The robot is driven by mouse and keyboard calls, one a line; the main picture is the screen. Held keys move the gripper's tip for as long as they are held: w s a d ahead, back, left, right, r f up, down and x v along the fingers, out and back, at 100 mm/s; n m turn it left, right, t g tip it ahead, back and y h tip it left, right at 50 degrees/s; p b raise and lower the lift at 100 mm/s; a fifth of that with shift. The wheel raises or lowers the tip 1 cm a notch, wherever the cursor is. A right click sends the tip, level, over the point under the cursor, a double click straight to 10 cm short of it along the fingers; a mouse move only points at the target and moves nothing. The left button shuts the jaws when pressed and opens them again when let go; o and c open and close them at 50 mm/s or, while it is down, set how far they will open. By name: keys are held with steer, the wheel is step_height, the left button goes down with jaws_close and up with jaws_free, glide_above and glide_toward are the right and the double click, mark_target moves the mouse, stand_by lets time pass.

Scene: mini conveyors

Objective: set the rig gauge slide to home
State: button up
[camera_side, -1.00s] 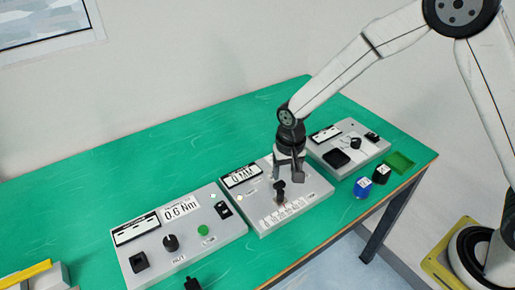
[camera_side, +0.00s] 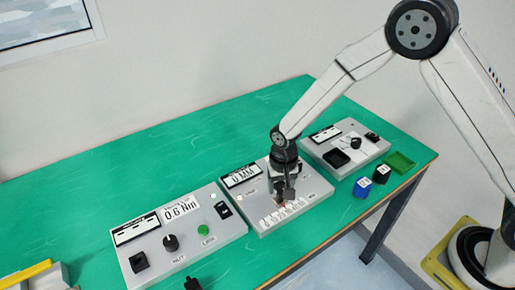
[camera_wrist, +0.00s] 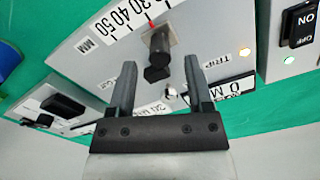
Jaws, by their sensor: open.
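The gauge panel (camera_side: 314,182) is the middle grey box on the green table, with a 0 MM display (camera_side: 241,175) at its back left. Its printed scale (camera_side: 283,214) runs along the front; 30, 40 and 50 show in the wrist view (camera_wrist: 126,19). The black slide knob (camera_wrist: 158,48) stands in a slot beside the scale, near a red mark (camera_wrist: 152,25). My gripper (camera_wrist: 159,68) is open, its two fingers on either side of the knob's near end, with gaps visible. In the side view my gripper (camera_side: 284,195) is low over the panel and largely hides the knob.
A panel reading 0.6 Nm (camera_side: 181,208) with a black knob and green button stands to the left. Another panel (camera_side: 345,150) stands to the right.

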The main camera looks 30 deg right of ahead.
mark_target(280, 192)
steer(key=shift+f, duration=1.5)
jaws_close()
stand_by(0.4)
